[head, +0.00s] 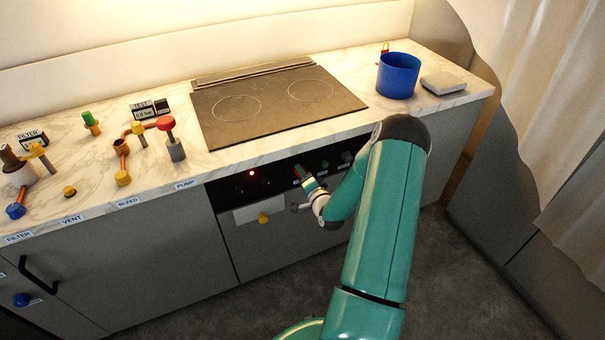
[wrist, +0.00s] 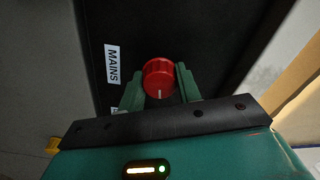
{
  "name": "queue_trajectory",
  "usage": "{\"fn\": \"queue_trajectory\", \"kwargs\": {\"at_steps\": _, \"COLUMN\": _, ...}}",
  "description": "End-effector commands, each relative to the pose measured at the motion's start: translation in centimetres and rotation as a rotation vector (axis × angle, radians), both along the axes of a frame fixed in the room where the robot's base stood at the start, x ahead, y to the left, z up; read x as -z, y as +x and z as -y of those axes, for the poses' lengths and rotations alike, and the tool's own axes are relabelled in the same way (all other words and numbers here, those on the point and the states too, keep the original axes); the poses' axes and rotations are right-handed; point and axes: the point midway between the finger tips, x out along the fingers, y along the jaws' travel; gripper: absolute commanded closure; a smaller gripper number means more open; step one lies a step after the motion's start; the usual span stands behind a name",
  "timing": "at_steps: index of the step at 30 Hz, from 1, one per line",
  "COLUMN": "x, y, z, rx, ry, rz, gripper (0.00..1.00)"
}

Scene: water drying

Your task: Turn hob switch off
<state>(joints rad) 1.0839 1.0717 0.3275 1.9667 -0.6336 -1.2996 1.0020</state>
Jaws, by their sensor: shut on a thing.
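A red round knob (wrist: 158,70) with a pale pointer line sits on a black panel (wrist: 155,25) in the wrist view. A white label reading MAINS (wrist: 112,64) is beside it. My gripper (wrist: 159,86) has its two green fingers on either side of the knob and is shut on it. In the head view my gripper (head: 305,178) reaches the black control strip below the hob (head: 275,102). There the fingers and arm hide most of the knob. A red light (head: 252,173) is lit on the strip, left of my gripper.
A green knob (head: 325,164) is on the strip, right of my gripper. A blue pot (head: 398,77) and a grey block (head: 443,83) stand right of the hob. Pipes and valves, including a red-topped one (head: 166,124), stand on the left counter. A yellow knob (head: 263,218) is below the strip.

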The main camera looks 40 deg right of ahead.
Motion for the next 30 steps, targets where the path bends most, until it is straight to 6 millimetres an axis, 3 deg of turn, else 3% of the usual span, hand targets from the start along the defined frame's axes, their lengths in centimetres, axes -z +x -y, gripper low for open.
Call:
{"fn": "queue_trajectory", "kwargs": {"at_steps": 10, "x": 0.01, "y": 0.03, "z": 0.00, "rx": 0.000, "ry": 0.163, "rz": 0.048, "gripper": 0.89}}
{"fn": "queue_trajectory", "kwargs": {"at_steps": 27, "x": 0.00, "y": 0.07, "z": -0.05, "rx": -0.001, "ry": 0.197, "rz": 0.058, "gripper": 0.89}}
{"fn": "queue_trajectory", "kwargs": {"at_steps": 28, "x": 0.00, "y": 0.07, "z": -0.05, "rx": -0.001, "ry": 0.197, "rz": 0.058, "gripper": 0.62}}
{"fn": "queue_trajectory", "kwargs": {"at_steps": 30, "x": 0.01, "y": 0.07, "z": -0.05, "rx": -0.001, "ry": 0.196, "rz": 0.058, "gripper": 0.49}}
